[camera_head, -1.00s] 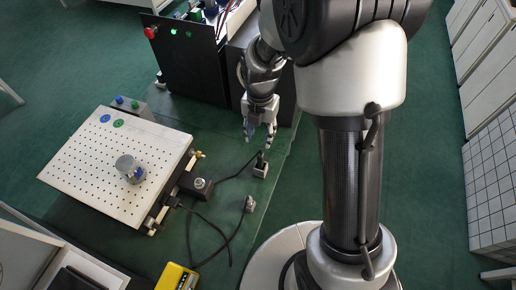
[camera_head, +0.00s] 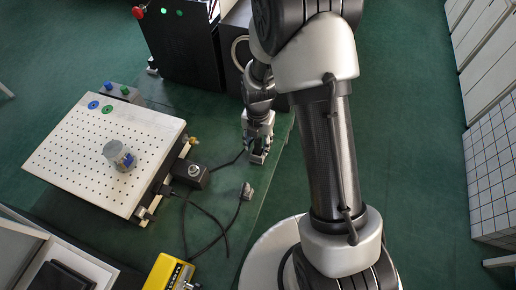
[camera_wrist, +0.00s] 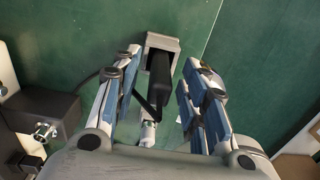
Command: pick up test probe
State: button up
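The test probe appears to be the black piece with a grey square end (camera_wrist: 160,80) in the wrist view; a black lead runs to it from the left. It lies on the green surface. My gripper (camera_wrist: 160,62) is open, with one blue-padded finger on each side of the piece and gaps showing on both sides. In the head view my gripper (camera_head: 258,158) points down over that spot and hides most of the piece. A second grey lead end (camera_head: 246,190) lies nearer the camera, apart from my gripper.
A white perforated plate (camera_head: 70,160) carries a grey cylinder (camera_head: 118,155). A small black box (camera_head: 190,176) stands beside it. A yellow instrument (camera_head: 166,273) sits at the front, and a dark cabinet (camera_head: 183,50) stands behind. Green surface is clear to the right of my gripper.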

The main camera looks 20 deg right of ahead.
jog(key=shift+f, duration=0.45)
jog(key=shift+r, duration=0.1)
jog(key=shift+c, duration=0.5)
grip_shut()
